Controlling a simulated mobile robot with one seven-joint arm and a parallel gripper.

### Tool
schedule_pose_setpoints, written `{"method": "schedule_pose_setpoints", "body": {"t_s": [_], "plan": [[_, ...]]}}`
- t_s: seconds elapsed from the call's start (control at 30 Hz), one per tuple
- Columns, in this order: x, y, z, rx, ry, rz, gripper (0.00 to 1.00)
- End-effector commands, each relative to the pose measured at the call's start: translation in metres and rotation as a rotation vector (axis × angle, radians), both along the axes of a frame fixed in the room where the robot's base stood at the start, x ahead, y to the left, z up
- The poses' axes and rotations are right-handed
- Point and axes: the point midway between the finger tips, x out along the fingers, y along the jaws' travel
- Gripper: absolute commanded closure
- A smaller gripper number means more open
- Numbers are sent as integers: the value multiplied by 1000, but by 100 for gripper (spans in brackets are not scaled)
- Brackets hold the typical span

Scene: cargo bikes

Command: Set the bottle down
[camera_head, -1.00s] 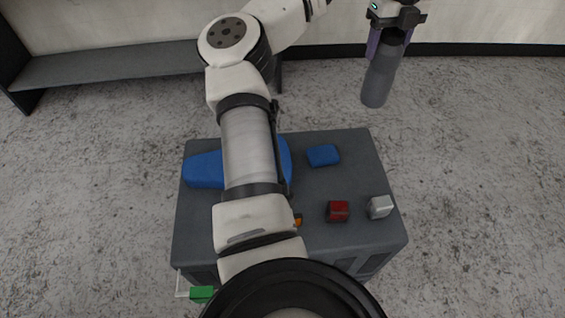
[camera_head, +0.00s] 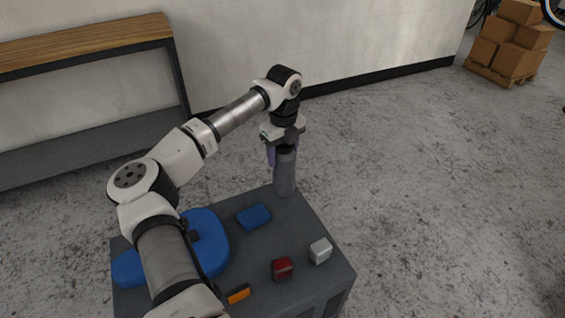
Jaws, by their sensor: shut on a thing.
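The bottle (camera_head: 285,176) is a grey cylinder with a darker cap end, held upright. My gripper (camera_head: 284,147) is shut on its upper part and points down. The bottle's lower end appears at the far right corner of the grey cabinet top (camera_head: 245,262). I cannot tell whether its base touches the top or is just above it. Purple finger parts show beside the bottle's neck.
On the cabinet top are a blue block (camera_head: 254,216), a red block (camera_head: 282,268), a white block (camera_head: 320,251), an orange block (camera_head: 238,294) and a large blue item (camera_head: 208,245), partly behind my arm. A wood-topped bench (camera_head: 85,45) and stacked boxes (camera_head: 512,45) stand behind.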

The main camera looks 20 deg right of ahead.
Motion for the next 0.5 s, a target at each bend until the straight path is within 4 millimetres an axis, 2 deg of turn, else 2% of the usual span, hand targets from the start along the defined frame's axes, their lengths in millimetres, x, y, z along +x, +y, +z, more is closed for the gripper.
{"method": "schedule_pose_setpoints", "body": {"t_s": [0.17,0.4,0.5], "plan": [[0,0,-13,0,1,-1,77],[-1,0,-45,0,1,-1,77],[0,0,-47,-1,-1,-1,77]]}}
